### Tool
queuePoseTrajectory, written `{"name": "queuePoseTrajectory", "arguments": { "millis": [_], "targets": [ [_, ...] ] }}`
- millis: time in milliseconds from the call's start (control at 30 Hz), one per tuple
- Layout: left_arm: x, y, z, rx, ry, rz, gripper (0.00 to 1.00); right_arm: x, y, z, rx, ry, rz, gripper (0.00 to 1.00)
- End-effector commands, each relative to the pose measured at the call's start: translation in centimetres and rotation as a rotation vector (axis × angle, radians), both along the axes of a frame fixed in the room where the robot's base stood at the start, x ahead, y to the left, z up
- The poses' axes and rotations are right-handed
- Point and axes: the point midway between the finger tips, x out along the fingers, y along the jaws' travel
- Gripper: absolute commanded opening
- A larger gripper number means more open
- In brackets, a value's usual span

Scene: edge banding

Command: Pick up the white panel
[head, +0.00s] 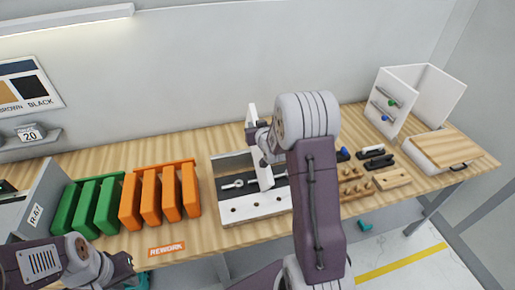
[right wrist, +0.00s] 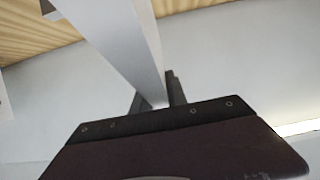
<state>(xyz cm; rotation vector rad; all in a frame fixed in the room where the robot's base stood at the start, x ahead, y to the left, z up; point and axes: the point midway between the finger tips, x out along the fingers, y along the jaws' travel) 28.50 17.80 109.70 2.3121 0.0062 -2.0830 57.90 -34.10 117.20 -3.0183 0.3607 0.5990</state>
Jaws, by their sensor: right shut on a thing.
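The white panel (head: 265,176) stands nearly upright and edge-on in the head view, at the metal fixture (head: 238,212) in the middle of the bench. My right gripper (head: 262,140) is shut on it, with the forearm hiding part of the grip. In the right wrist view the panel (right wrist: 118,45) runs as a long pale strip down between the fingers of the right gripper (right wrist: 158,98). I cannot tell whether its lower end touches the fixture. My left gripper (head: 126,263) is low at the left, by the bench's front edge, its fingers too small to read.
A white open cabinet (head: 430,92) stands at the back right, with a wooden board (head: 445,147) in front. The wall is close behind.

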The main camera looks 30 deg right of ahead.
Motion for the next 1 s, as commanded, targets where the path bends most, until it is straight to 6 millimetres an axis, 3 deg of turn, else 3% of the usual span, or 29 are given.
{"name": "queuePoseTrajectory", "arguments": {
  "millis": [233, 667, 1000],
  "targets": [
    [0.0, 0.0, -0.2, 0.000, 0.000, 0.000, 0.23, 0.1, 0.0, 0.6, -0.001, -0.005, 0.000, 0.00],
    [0.0, 0.0, -0.9, 0.000, 0.000, 0.000, 0.23, 0.1, 0.0, 4.3, -0.002, -0.008, 0.000, 0.00],
    [0.0, 0.0, -1.2, 0.000, 0.000, 0.000, 0.23, -2.3, -2.4, 6.3, -0.003, -0.007, -0.004, 0.00]
  ]
}}
